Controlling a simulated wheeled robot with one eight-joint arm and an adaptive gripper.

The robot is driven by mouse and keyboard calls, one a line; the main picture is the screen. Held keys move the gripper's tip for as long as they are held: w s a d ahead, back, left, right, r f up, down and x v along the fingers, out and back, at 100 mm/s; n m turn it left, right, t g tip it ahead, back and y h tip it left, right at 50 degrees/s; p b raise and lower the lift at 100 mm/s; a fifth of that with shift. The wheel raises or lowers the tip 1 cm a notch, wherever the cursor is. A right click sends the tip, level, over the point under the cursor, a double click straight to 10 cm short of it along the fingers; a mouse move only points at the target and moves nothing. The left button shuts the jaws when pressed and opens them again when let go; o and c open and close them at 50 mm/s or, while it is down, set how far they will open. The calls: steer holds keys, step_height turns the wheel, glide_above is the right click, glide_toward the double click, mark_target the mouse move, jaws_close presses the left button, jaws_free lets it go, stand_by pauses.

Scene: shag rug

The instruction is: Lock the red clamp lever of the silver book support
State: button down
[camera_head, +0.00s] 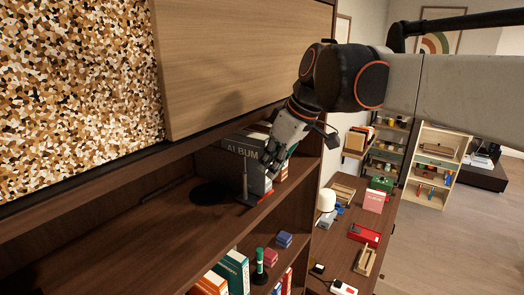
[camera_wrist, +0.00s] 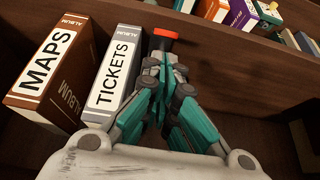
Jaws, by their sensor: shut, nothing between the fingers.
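The red clamp lever (camera_wrist: 165,33) shows in the wrist view as a small red end just beyond my fingertips. The rest of the lever and most of the silver support are hidden behind my fingers. In the head view a thin upright grey post (camera_head: 245,186), apparently part of the book support, stands on the shelf in front of the grey album (camera_head: 238,158). My gripper (camera_wrist: 165,68) is shut and empty, its teal fingers close to the red end; I cannot tell if they touch it. In the head view my gripper (camera_head: 278,160) is beside the albums.
A brown MAPS album (camera_wrist: 50,75) and a grey TICKETS album (camera_wrist: 112,75) stand left of my fingers in the wrist view. The shelf board (camera_head: 130,235) is clear to the left. A wooden panel (camera_head: 235,50) is above. Lower shelves hold books and a green-topped item (camera_head: 260,262).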

mark_target(272, 191)
steer(key=shift+p+x, duration=0.35)
steer(key=shift+x, duration=1.85)
steer(key=shift+s+d+y+b, duration=0.2)
steer(key=shift+y+b, duration=0.15)
steer(key=shift+y, duration=0.05)
steer(key=shift+s+d+f+t+y+b, duration=0.25)
steer(key=shift+t+y+b, duration=0.15)
steer(key=shift+t+b, duration=0.15)
steer(key=t+y+b, duration=0.1)
steer(key=s+d+f+y+b, duration=0.1)
steer(key=b, duration=0.1)
steer(key=d+t+y+b, duration=0.1)
steer(key=shift+s+d+f+t+b, duration=0.1)
steer(key=shift+s+f+t+b, duration=0.15)
steer(key=shift+f+t+b, duration=0.1)
steer(key=shift+s+d+f+b, duration=0.25)
steer(key=shift+d+f+b, duration=0.05)
steer(key=shift+d, duration=0.1)
